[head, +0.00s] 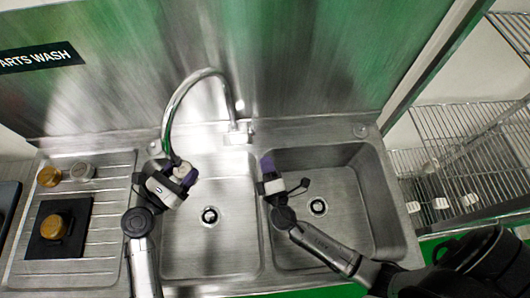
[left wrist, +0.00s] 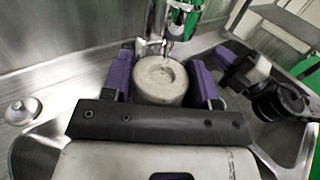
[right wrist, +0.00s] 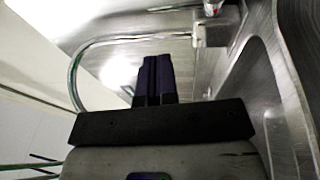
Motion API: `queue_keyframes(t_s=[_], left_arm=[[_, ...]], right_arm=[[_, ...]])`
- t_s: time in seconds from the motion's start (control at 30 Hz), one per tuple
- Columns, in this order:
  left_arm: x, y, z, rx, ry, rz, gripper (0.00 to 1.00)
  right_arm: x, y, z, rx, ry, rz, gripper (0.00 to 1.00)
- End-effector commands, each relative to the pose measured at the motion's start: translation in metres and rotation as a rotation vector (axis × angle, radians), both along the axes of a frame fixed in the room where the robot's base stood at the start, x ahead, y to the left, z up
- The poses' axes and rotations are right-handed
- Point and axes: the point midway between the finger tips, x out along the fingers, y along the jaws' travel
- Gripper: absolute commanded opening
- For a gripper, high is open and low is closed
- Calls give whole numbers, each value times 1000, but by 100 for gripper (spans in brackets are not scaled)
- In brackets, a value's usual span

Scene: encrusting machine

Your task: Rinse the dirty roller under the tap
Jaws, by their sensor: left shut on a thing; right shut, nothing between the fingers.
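My left gripper (head: 178,179) is shut on a pale grey-beige roller (left wrist: 160,80) with a round recess in its face. In the left wrist view the roller sits between the purple fingers. In the head view the roller (head: 180,166) is at the spout end of the curved tap (head: 176,105), over the back left of the left basin (head: 212,250). I cannot tell whether water runs. My right gripper (head: 267,164) is shut and empty near the divider between the basins; its fingers show together in the right wrist view (right wrist: 154,78).
The drainboard (head: 110,225) at the left holds a brass roller (head: 49,176), a grey roller (head: 82,170) and a black mat (head: 80,210) with a brass piece (head: 54,227) on it. The right basin (head: 345,210) looks empty. Wire racks (head: 455,150) stand at the right.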

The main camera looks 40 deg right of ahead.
Motion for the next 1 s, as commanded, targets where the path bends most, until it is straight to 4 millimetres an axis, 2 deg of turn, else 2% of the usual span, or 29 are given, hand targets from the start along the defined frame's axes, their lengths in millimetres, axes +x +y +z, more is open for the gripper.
queue_keyframes(t_s=[0.3,0.5,0.7,1.0], left_arm=[[0,0,0,-1,0,0,26],[0,0,0,-1,0,0,26],[0,0,0,-1,0,0,26],[0,0,0,-1,0,0,26]], right_arm=[[57,-19,10,0,-3,-4,0],[87,-29,14,1,-2,-4,0],[106,-36,17,1,-2,-4,0],[115,-39,18,1,-1,-4,0]])
